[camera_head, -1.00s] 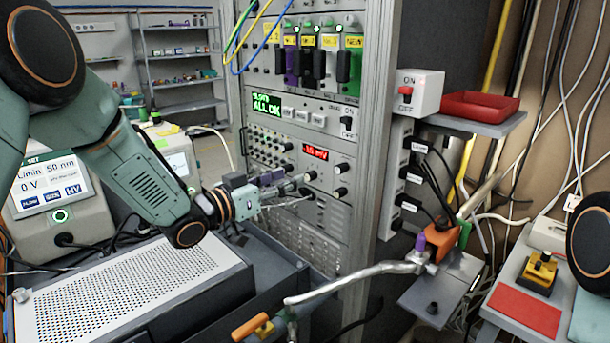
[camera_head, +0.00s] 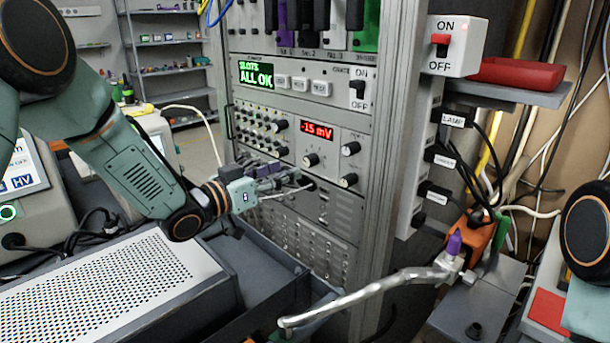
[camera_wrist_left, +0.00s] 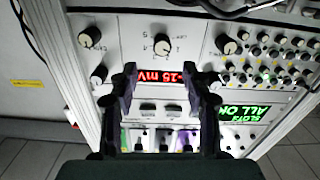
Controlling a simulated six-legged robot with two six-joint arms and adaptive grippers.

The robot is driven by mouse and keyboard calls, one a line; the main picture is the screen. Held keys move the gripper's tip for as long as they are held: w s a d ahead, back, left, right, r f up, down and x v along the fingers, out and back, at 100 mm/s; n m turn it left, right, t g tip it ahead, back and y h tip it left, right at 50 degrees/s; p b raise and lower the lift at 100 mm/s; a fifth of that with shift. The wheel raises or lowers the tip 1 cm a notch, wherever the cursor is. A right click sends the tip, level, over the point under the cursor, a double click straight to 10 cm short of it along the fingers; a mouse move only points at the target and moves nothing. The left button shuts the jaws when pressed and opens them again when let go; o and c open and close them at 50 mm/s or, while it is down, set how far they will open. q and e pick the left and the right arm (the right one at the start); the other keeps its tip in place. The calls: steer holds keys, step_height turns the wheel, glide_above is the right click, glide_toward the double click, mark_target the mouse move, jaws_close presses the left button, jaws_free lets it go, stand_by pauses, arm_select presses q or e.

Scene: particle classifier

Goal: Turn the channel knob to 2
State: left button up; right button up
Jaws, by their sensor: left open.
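The channel knob (camera_head: 311,159) appears to be the black knob with a pale cap just below the red "-15 mV" display (camera_head: 317,131) on the rack panel. In the left wrist view the panel is upside down, and this knob (camera_wrist_left: 161,44) has small numbers around it. Its exact setting is too small to read. My left gripper (camera_head: 298,184) is in front of the panel, below and left of the knob in the head view. In the wrist view its two dark fingers (camera_wrist_left: 160,72) are apart and empty, with the display between them. My right gripper is out of view.
Two more knobs, upper (camera_head: 352,148) and lower (camera_head: 348,180), sit right of the display. Several small knobs (camera_head: 262,125) are on the left. A grey perforated box (camera_head: 100,290) stands in front. A silver bent tube (camera_head: 385,290) crosses the lower right.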

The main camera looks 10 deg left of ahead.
mark_target(306, 163)
arm_select(q)
steer(key=x, duration=0.4)
steer(key=f+x, duration=0.1)
steer(key=x, duration=0.1)
steer(key=shift+w+d+b, duration=0.1)
steer(key=shift+w+b, duration=0.25)
steer(key=shift+b, duration=0.05)
steer(key=shift+w, duration=0.3)
steer(key=shift+d+r, duration=0.25)
steer(key=shift+w+a+f, duration=0.1)
steer(key=shift+w+f, duration=0.05)
steer(key=c, duration=0.4)
jaws_close()
